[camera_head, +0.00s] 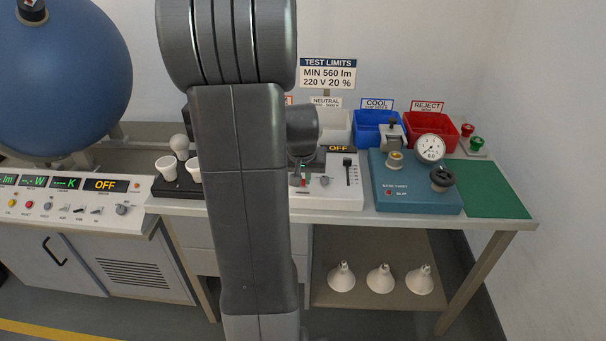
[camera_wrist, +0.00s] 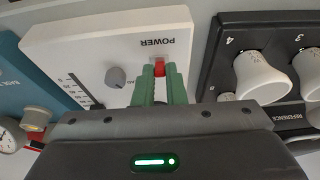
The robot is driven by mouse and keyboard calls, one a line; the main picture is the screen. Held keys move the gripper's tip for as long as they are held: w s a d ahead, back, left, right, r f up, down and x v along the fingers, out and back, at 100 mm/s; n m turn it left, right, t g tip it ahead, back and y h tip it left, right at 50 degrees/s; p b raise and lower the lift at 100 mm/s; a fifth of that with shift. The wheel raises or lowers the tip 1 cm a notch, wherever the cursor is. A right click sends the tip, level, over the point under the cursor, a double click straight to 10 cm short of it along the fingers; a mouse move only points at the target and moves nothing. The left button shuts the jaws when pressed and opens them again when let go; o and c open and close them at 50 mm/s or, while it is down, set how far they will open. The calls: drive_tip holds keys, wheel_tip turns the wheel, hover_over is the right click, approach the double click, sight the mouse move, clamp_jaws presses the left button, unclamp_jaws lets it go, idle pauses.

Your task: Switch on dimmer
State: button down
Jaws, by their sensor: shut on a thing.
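The dimmer is a white box (camera_head: 335,196) on the bench, partly hidden behind my arm in the head view. Which way the switch is set is hidden by the fingers. In the head view the gripper is mostly hidden by my arm.
A dark socket strip (camera_wrist: 232,62) with white sockets is close beside the dimmer. A teal tester (camera_head: 413,190) with a gauge stands on its other side. Red (camera_head: 432,121) and blue bins stand behind.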

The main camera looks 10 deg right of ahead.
drive_tip(key=p, duration=0.2)
drive_tip(key=r+g+p, duration=0.1)
drive_tip(key=shift+w+d+g+y+p, duration=0.1)
drive_tip(key=shift+w+g+y+p, duration=0.2)
drive_tip(key=shift+w+p, duration=0.1)
drive_tip(key=g+p, duration=0.1)
drive_tip(key=p, duration=0.1)
drive_tip(key=g+p, duration=0.1)
drive_tip(key=shift+w+d+y+p, duration=0.15)
drive_tip(key=shift+w+y+p, duration=0.15)
drive_tip(key=shift+w+p, duration=0.1)
drive_tip(key=g+p, duration=0.1)
drive_tip(key=p, duration=0.1)
drive_tip(key=w+g+p, duration=0.1)
drive_tip(key=g+p, duration=0.1)
drive_tip(key=shift+w+d+f+y, duration=0.1)
drive_tip(key=shift+d+f+y, duration=0.05)
drive_tip(key=shift+f+y, duration=0.2)
drive_tip(key=c, duration=1.5)
unclamp_jaws()
drive_tip(key=v, duration=1.3)
drive_tip(key=shift+w+d+r+b, duration=0.15)
drive_tip(key=shift+w+r+b, duration=0.1)
drive_tip(key=shift+r+b, duration=0.15)
